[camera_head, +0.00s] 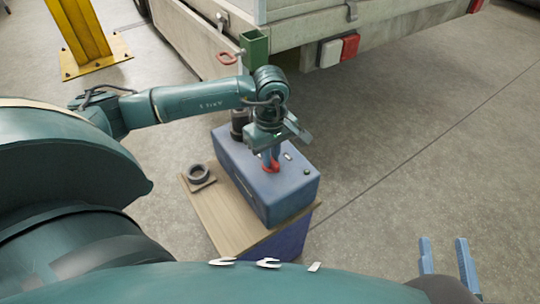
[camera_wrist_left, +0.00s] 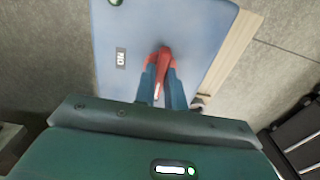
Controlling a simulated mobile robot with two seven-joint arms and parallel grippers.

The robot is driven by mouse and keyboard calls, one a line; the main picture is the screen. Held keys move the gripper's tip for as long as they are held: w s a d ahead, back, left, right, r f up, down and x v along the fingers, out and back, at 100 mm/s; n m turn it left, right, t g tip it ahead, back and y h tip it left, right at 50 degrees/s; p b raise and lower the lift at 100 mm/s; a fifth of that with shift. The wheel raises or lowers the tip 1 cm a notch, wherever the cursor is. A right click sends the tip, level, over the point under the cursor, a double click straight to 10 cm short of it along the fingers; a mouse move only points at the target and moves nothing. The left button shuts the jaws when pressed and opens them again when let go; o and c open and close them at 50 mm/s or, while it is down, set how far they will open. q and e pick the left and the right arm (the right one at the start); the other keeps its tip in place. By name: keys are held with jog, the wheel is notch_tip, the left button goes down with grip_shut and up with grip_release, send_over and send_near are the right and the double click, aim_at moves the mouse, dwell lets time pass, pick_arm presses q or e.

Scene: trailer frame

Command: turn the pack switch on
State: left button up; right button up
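The pack is a blue box (camera_head: 282,191) on a wood-topped stand. Its red switch handle (camera_head: 270,165) stands on the top face, also in the left wrist view (camera_wrist_left: 164,56). A small label (camera_wrist_left: 121,58), apparently "ON" seen upside down, lies beside the handle. My left gripper (camera_head: 270,157) points down over the pack. In the left wrist view its two blue fingers (camera_wrist_left: 162,78) are close together with the red handle between them, apparently gripping it. The handle's base is partly hidden. My right gripper (camera_head: 443,248) is at the lower right, its fingers apart and empty, away from the pack.
A green light (camera_head: 307,172) is on the pack top. The trailer (camera_head: 300,30) stands behind, with a green bracket (camera_head: 254,50). A yellow post (camera_head: 80,35) is at the left. The right floor is clear.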

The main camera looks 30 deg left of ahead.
pick_arm(q)
grip_shut()
